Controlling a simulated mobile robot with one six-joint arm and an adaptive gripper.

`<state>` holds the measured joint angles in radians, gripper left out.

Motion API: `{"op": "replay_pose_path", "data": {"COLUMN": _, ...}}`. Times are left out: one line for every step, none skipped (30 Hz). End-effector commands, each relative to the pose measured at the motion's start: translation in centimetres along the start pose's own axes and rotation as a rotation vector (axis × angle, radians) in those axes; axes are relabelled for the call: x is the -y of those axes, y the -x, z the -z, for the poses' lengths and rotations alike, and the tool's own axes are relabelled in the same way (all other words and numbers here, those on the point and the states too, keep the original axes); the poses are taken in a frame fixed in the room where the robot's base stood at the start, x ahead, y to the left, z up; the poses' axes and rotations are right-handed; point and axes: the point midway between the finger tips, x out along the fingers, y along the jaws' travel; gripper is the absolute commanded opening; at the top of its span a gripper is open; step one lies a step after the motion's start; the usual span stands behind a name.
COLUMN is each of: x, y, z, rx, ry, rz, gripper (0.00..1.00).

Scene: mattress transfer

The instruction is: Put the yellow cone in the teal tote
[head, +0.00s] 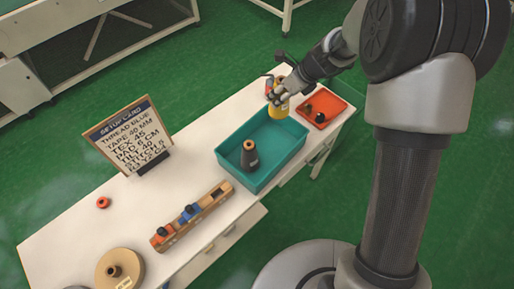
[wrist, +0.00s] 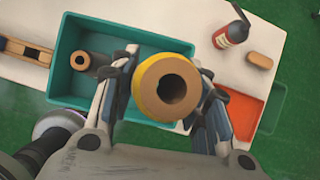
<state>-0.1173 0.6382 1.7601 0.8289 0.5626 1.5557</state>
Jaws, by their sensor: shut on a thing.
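My gripper (head: 280,97) is shut on the yellow cone (head: 278,110), at the tote's far end. In the wrist view the yellow cone (wrist: 150,82) sits between both fingers, its brown hollow end facing the camera. The teal tote (head: 230,171) stands on the white table, open at the top; it also shows in the wrist view (wrist: 62,70). The held cone overlaps the tote's end wall in the wrist view; its height above the rim is hard to tell. A dark grey cone (head: 249,157) stands inside the tote.
A wooden rack (head: 190,215) and a sign (head: 130,136) stand on the table.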

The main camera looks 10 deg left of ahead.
Motion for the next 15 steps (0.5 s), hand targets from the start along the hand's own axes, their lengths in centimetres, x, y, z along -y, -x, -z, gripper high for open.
{"op": "replay_pose_path", "data": {"x": 0.1, "y": 0.1, "z": -0.2, "rx": 0.000, "ry": -0.016, "rz": 0.010, "gripper": 0.11}}
{"op": "replay_pose_path", "data": {"x": 0.1, "y": -0.1, "z": -0.2, "rx": 0.000, "ry": -0.024, "rz": 0.014, "gripper": 0.11}}
{"op": "replay_pose_path", "data": {"x": 0.1, "y": -0.4, "z": -0.1, "rx": 0.000, "ry": -0.032, "rz": 0.017, "gripper": 0.11}}
{"op": "replay_pose_path", "data": {"x": 0.1, "y": -0.8, "z": 0.1, "rx": 0.000, "ry": -0.036, "rz": 0.018, "gripper": 0.11}}
{"op": "replay_pose_path", "data": {"x": 0.1, "y": -1.4, "z": 0.5, "rx": -0.001, "ry": -0.038, "rz": 0.019, "gripper": 0.11}}
{"op": "replay_pose_path", "data": {"x": 0.1, "y": -2.2, "z": 1.0, "rx": -0.002, "ry": -0.039, "rz": 0.018, "gripper": 0.11}}
{"op": "replay_pose_path", "data": {"x": 0.1, "y": -2.9, "z": 1.4, "rx": -0.003, "ry": -0.039, "rz": 0.017, "gripper": 0.11}}
{"op": "replay_pose_path", "data": {"x": 0.1, "y": -3.7, "z": 1.9, "rx": -0.003, "ry": -0.039, "rz": 0.016, "gripper": 0.11}}
{"op": "replay_pose_path", "data": {"x": 0.1, "y": -4.7, "z": 2.4, "rx": -0.003, "ry": -0.039, "rz": 0.017, "gripper": 0.11}}
{"op": "replay_pose_path", "data": {"x": 0.1, "y": -5.5, "z": 2.9, "rx": -0.004, "ry": -0.039, "rz": 0.017, "gripper": 0.11}}
{"op": "replay_pose_path", "data": {"x": 0.1, "y": -6.2, "z": 3.3, "rx": -0.003, "ry": -0.038, "rz": 0.017, "gripper": 0.11}}
{"op": "replay_pose_path", "data": {"x": 0.1, "y": -7.1, "z": 3.8, "rx": -0.003, "ry": -0.037, "rz": 0.016, "gripper": 0.11}}
{"op": "replay_pose_path", "data": {"x": 0.1, "y": -7.8, "z": 4.2, "rx": -0.003, "ry": -0.038, "rz": 0.016, "gripper": 0.11}}
{"op": "replay_pose_path", "data": {"x": 0.1, "y": -8.5, "z": 4.6, "rx": -0.003, "ry": -0.037, "rz": 0.016, "gripper": 0.11}}
{"op": "replay_pose_path", "data": {"x": 0.1, "y": -9.3, "z": 5.1, "rx": -0.002, "ry": -0.038, "rz": 0.017, "gripper": 0.11}}
